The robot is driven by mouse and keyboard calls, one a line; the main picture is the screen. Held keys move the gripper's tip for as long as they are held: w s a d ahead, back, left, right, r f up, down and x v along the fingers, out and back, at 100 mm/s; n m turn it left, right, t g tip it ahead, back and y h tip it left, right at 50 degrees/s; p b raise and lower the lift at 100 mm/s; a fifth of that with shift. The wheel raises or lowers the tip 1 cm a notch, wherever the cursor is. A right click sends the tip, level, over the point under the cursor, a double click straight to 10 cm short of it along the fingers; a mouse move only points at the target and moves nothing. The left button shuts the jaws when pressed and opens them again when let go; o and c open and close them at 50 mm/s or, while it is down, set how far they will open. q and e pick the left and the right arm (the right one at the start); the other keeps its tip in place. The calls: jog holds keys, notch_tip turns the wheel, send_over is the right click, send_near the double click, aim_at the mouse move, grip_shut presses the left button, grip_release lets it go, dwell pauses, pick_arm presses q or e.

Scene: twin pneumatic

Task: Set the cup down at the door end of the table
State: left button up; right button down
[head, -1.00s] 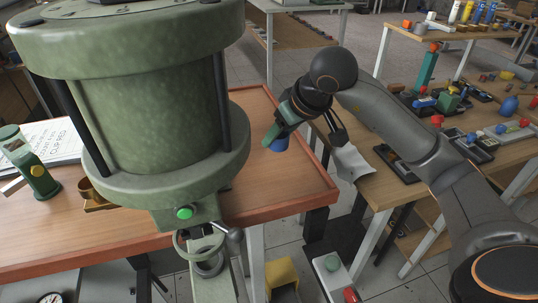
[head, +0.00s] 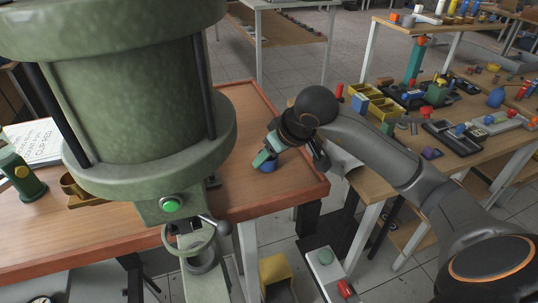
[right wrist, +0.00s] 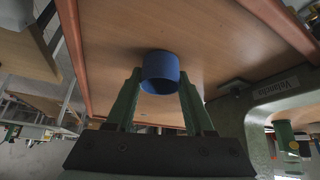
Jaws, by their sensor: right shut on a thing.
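The blue cup (head: 268,167) is at the right part of the red-brown table (head: 255,110), near the table's right edge. My right gripper (head: 264,158) is shut on it with green fingers on both sides, and partly hides it in the head view. The right wrist view shows the blue cup (right wrist: 160,72) between the two fingers, close against the tabletop (right wrist: 205,30). I cannot tell whether it touches the wood. My left gripper is not in view.
A large green press (head: 130,100) with a green button (head: 171,204) stands at the left and hides much of the table. A workbench with yellow bins (head: 375,100) and several parts stands at the right. The table's right end has bare wood around the cup.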

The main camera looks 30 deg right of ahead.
jog(key=shift+c, duration=1.4)
grip_release()
jog(key=shift+r+p, duration=0.3)
jog(key=shift+p, duration=0.15)
jog(key=v, duration=1.1)
jog(key=shift+s+r, duration=0.25)
jog(key=shift+r, duration=0.05)
jog(key=shift+d, duration=0.1)
